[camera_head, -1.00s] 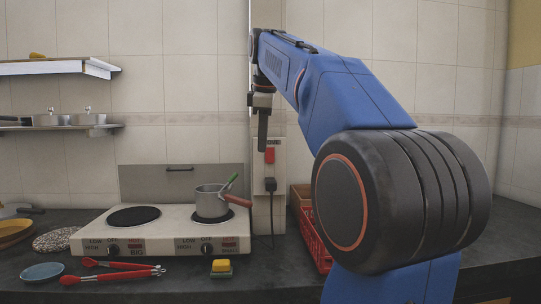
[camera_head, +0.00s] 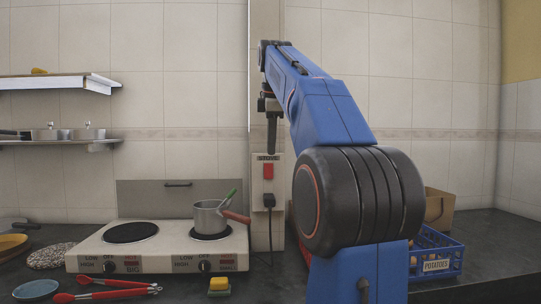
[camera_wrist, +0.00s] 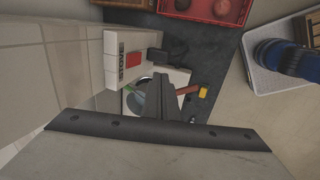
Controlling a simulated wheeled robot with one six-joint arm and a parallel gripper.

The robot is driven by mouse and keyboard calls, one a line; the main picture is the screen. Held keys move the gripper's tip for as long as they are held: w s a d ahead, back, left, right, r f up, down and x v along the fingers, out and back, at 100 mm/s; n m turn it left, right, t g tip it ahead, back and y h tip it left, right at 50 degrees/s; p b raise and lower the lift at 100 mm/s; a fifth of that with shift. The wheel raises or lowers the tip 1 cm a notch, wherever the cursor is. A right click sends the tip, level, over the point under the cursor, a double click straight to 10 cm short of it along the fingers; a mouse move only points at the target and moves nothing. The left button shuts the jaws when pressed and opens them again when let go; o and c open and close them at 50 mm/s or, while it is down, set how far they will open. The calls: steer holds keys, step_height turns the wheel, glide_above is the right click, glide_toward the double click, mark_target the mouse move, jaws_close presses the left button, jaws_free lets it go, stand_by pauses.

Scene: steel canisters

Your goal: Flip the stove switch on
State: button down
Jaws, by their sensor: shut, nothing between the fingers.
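The stove switch (camera_head: 268,171) is a red rocker on a pale wall plate labelled STOVE, with a black plug and cord below it. It also shows in the wrist view (camera_wrist: 134,60), left of the fingers. My gripper (camera_head: 272,150) is shut and empty, pointing down just above and in front of the plate in the head view. Its fingertips (camera_wrist: 163,80) also show in the wrist view, apart from the switch in the picture. The two-burner stove (camera_head: 150,262) stands on the counter below left.
A pot (camera_head: 207,219) with a red handle sits on the right burner. Red tongs (camera_head: 105,294) and a yellow sponge (camera_head: 219,284) lie in front. A blue crate (camera_head: 437,256) labelled POTATOES stands right of my arm. Wall shelves (camera_head: 60,142) are at left.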

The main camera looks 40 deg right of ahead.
mark_target(268, 179)
steer(key=shift+w+d+f, duration=0.65)
steer(key=shift+w+f, duration=0.3)
steer(key=shift+f, duration=0.55)
steer(key=shift+w+d+f, duration=0.6)
steer(key=shift+w+f, duration=0.35)
steer(key=shift+f, duration=0.5)
steer(key=shift+w+d+f, duration=0.65)
steer(key=shift+w+f, duration=0.3)
steer(key=shift+f, duration=0.55)
steer(key=shift+w+d+f, duration=0.2)
steer(key=shift+w, duration=0.1)
steer(key=shift+s, duration=0.1)
steer(key=shift+r, duration=0.15)
steer(key=shift+r, duration=0.7)
